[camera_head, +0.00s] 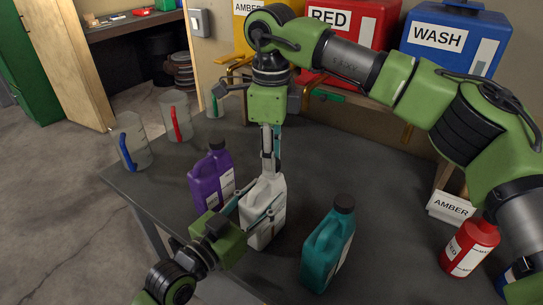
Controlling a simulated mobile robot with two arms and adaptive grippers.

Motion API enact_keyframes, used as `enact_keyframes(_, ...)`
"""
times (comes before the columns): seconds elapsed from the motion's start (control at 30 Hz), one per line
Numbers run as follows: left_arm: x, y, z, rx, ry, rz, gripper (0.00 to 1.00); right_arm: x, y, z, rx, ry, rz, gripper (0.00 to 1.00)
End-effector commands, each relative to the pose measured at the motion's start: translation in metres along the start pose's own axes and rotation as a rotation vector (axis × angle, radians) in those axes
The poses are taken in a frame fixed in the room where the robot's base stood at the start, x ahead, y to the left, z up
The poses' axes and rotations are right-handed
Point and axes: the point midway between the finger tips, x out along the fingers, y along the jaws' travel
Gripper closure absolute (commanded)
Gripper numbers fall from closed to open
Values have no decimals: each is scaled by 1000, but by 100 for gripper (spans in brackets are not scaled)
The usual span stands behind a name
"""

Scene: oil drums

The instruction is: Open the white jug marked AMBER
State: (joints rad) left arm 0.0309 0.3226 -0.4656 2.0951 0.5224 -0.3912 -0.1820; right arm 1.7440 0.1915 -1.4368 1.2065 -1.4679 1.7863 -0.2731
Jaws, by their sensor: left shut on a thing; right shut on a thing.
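The white jug (264,226) stands upright on the dark table, between a purple jug and a teal jug. Its label is too covered to read. My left gripper (256,207) comes in from the lower left and is shut on the jug's body, with a finger on each side. My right gripper (269,172) points straight down from above and is shut at the top of the jug, where the cap sits. The cap itself is hidden by the fingers, so I cannot tell if it is loose.
The purple jug (211,178) is close on the left, the teal jug (327,248) on the right. A red bottle (470,248) and AMBER card (451,207) are at the right. Clear pitchers (131,140) line the far left edge. Red (349,35) and blue (452,40) drums stand behind.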

Motion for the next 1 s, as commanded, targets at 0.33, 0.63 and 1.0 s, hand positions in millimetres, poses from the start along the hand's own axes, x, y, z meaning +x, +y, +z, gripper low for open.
enact_keyframes(0.33, 0, 0, 2, 0, -4, 1, 100, -1, 0, 0, -625, 1, -1, 100)
enact_keyframes(0.63, 0, 0, 2, -1, -4, 1, 100, -1, 0, 0, -805, 1, -1, 100)
enact_keyframes(1.0, 0, 0, 2, -1, -4, 1, 100, -1, 0, 0, -806, 1, -1, 100)
